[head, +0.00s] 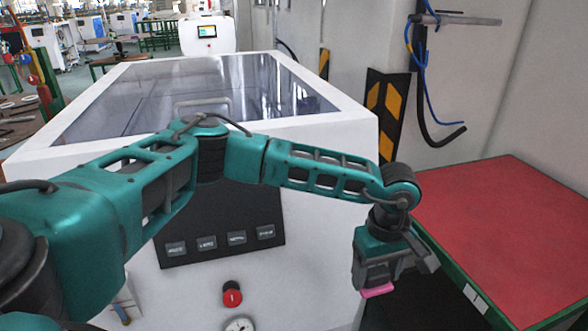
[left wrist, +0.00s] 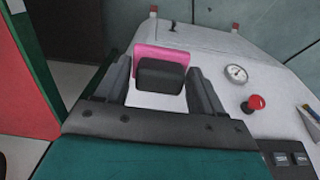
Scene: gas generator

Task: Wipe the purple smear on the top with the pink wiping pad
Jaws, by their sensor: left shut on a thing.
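My left gripper (head: 388,268) hangs down in the head view, to the right of the white machine's front and beside the red-topped table. It is shut on the pink wiping pad (head: 377,291), whose pink edge shows below the fingers. In the left wrist view the pad (left wrist: 164,53) shows as a pink sheet with a dark block on it, between the two fingers. I cannot see a purple smear in either view. My right gripper is not in view.
The large white machine (head: 330,215) has a dark glassy top (head: 215,90), a red button (head: 232,298) and a gauge (head: 240,325). A red-topped table (head: 500,225) stands at the right, its visible top bare. A wall with hoses (head: 425,90) is behind it.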

